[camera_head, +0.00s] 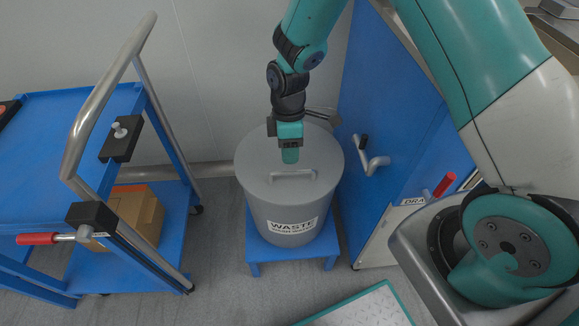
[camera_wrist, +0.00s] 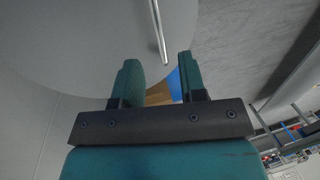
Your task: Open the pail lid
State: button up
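The grey pail (camera_head: 291,222), labelled WASTE, stands upright on a low blue stand. Its round grey lid (camera_head: 260,170) is on, with a bar handle (camera_head: 292,175) across the top. My gripper (camera_head: 290,157) points down over the lid, just behind the handle in the head view. In the wrist view my gripper (camera_wrist: 159,63) has its two green fingers apart with nothing between them. The handle (camera_wrist: 159,30) shows there as a thin bar just beyond the fingertips, over the lid (camera_wrist: 90,40). How high the fingertips are above the lid is hard to tell.
A blue stand (camera_head: 254,252) carries the pail. A blue cabinet (camera_head: 390,115) with a metal handle (camera_head: 372,163) is close on the right. A blue trolley (camera_head: 60,125) holding a cardboard box (camera_head: 135,212) stands left.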

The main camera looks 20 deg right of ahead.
aim_at(290, 171)
jog(key=f, duration=0.3)
jog(key=s+f, duration=0.1)
jog(key=f, duration=0.1)
jog(key=shift+a, duration=0.2)
grip_shut()
